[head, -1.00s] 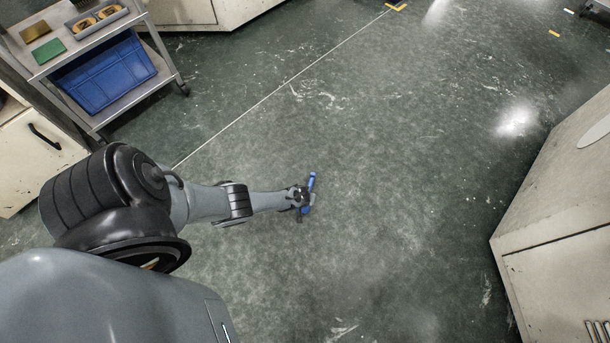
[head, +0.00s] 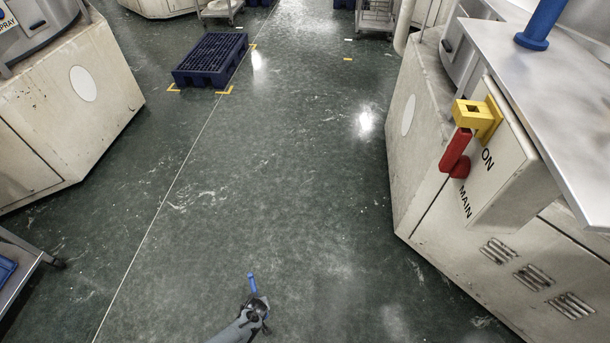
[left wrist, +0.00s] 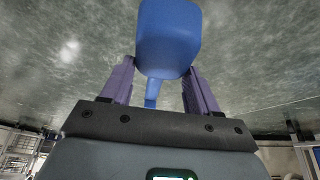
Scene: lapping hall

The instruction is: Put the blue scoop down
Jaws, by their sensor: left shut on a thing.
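The blue scoop (head: 252,282) is in my left gripper (head: 258,306), at the bottom of the head view, held in the air over the green floor. In the left wrist view the scoop (left wrist: 168,40) shows large at the top, between the two purple fingers of the left gripper (left wrist: 160,85). The fingers are shut on it, and part of it reaches down between them. How high it is above the floor is hard to tell. My right gripper is in neither view.
A white machine cabinet (head: 440,215) with a red and yellow main switch (head: 457,152) and a steel top (head: 560,90) stands at right. Another cabinet (head: 70,135) is at left. A trolley edge (head: 28,262) shows lower left. A dark blue pallet (head: 211,60) lies farther off. The middle floor is clear.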

